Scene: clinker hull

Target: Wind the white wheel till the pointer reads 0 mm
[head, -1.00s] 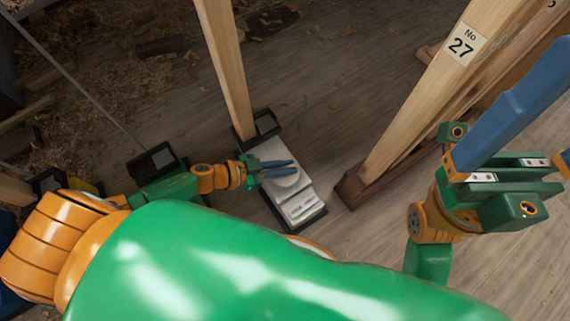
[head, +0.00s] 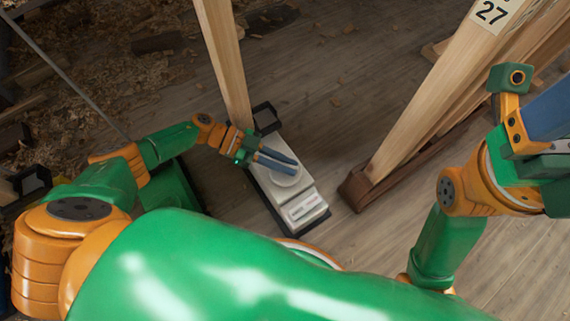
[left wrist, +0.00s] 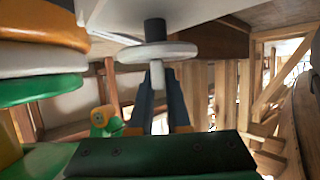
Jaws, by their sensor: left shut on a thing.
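The white wheel (head: 284,180) lies on the light-grey jack body (head: 265,155) on the floor, partly hidden under my left gripper's blue fingers. My left gripper (head: 293,167) is over the wheel. In the left wrist view the wheel (left wrist: 150,53) shows edge-on on a dark shaft, and its small white handle (left wrist: 158,74) is between the gripper's fingertips, which are shut on it. A white scale panel (head: 303,208) sits at the near end of the body; its pointer and reading are too small to make out. My right gripper (head: 548,112) is cut off at the right edge.
A wooden post (head: 224,60) stands at the jack's far end. A thick slanting post (head: 430,110) with a "27" label (head: 491,12) stands to the right on a dark foot (head: 356,188). Bare floor (head: 330,110) lies between them.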

